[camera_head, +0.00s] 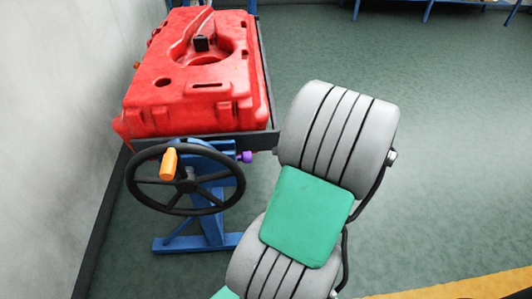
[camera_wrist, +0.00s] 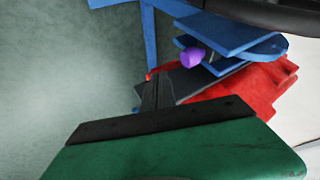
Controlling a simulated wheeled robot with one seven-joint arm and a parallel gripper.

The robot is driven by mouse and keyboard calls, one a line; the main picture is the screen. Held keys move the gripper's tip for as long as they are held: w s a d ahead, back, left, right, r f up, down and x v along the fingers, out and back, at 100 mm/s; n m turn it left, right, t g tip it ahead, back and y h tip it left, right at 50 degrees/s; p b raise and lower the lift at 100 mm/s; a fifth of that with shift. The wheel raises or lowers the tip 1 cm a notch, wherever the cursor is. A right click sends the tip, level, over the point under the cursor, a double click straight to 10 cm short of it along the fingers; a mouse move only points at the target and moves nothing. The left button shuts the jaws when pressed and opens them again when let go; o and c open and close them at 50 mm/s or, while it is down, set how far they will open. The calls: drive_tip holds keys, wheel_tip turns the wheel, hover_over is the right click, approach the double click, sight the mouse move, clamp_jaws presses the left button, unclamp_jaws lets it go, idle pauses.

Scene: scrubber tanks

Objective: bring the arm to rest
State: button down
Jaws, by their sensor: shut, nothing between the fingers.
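My gripper (camera_wrist: 157,76) shows in the wrist view as dark narrow fingers beyond a black bar and green housing. The fingers are together and hold nothing. In that view they point toward the blue stand and the red tank, with no clear contact. In the head view my grey and green arm rises from the bottom centre and bends at the top. The gripper itself is hidden there behind the arm.
A red tank (camera_head: 190,92) lies on a dark-edged cart at left, by a pale wall. A black handwheel (camera_head: 232,172) with an orange handle (camera_head: 169,162) stands before it on a blue stand (camera_head: 209,226). A purple knob (camera_wrist: 193,55) is close to the fingers.

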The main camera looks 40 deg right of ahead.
drive_tip(key=a+p+v, duration=0.1)
drive_tip(key=v, duration=0.5)
drive_tip(key=w+a+r+n+g+p, duration=0.1)
drive_tip(key=w+a+r+n+p, duration=0.2)
drive_tip(key=a, duration=0.4)
drive_tip(key=w+a+r+g+p, duration=0.2)
drive_tip(key=w+a+r+p, duration=0.2)
drive_tip(key=a+r, duration=0.2)
drive_tip(key=s+a+r+n+p, duration=0.1)
drive_tip(key=a+r+p, duration=0.3)
drive_tip(key=a, duration=0.4)
drive_tip(key=s+a+r+n+g+h+p, duration=0.1)
drive_tip(key=s+a+r+p, duration=0.3)
drive_tip(key=a, duration=0.5)
drive_tip(key=shift+r+n+h, duration=0.3)
drive_tip(key=shift+r+n, duration=0.35)
drive_tip(key=shift+n, duration=0.15)
